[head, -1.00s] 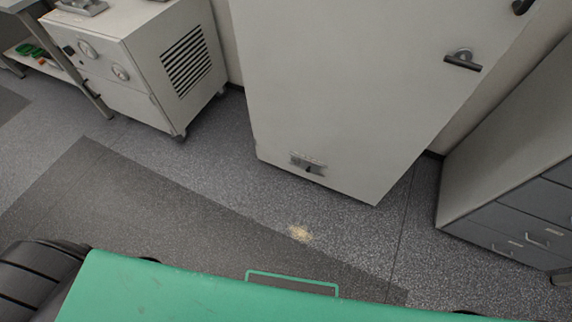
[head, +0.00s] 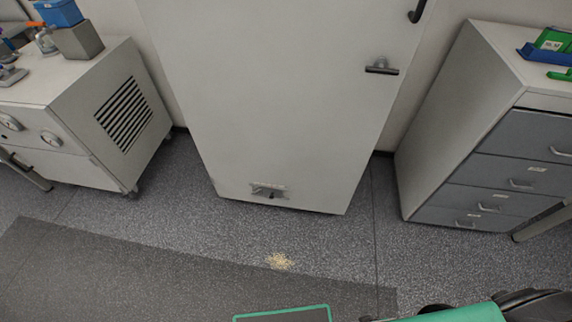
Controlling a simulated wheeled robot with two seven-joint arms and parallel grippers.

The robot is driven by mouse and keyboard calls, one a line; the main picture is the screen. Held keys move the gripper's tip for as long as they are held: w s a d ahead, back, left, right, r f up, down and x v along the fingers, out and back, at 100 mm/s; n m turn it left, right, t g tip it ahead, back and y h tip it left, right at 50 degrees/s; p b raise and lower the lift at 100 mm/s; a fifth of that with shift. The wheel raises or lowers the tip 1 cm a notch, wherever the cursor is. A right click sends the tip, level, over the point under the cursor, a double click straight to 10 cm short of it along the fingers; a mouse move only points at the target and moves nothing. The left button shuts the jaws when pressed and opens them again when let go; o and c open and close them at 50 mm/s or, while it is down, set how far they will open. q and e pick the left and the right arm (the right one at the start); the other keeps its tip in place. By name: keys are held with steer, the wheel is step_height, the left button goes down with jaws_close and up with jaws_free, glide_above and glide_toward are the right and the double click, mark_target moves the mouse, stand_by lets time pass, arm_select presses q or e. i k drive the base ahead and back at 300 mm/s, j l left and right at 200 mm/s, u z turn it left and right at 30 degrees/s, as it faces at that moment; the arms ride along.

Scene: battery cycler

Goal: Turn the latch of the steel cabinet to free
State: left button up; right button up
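The steel cabinet (head: 270,100) stands ahead of me, a tall pale door face with its top cut off by the picture edge. A dark latch handle (head: 382,70) lies about level on a small round mount at its right side. A curved black handle (head: 417,12) shows above it at the top edge. A small metal fitting with a dark lever (head: 268,191) sits low on the door. Neither of my grippers shows in the head view.
A wheeled grey unit (head: 75,110) with vents and gauges stands left. A drawer cabinet (head: 480,150) with green and blue bins (head: 548,48) on top stands right. A pale spill (head: 280,261) lies on the floor near a dark mat (head: 130,275). The floor before the cabinet is otherwise clear.

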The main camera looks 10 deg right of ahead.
mark_target(380, 66)
steer(key=z, duration=0.4)
steer(key=l+z, duration=0.15)
steer(key=z, duration=0.3)
steer(key=l+z, duration=0.1)
steer(key=z, duration=0.7)
steer(key=i+l+z, duration=0.1)
steer(key=l, duration=0.3)
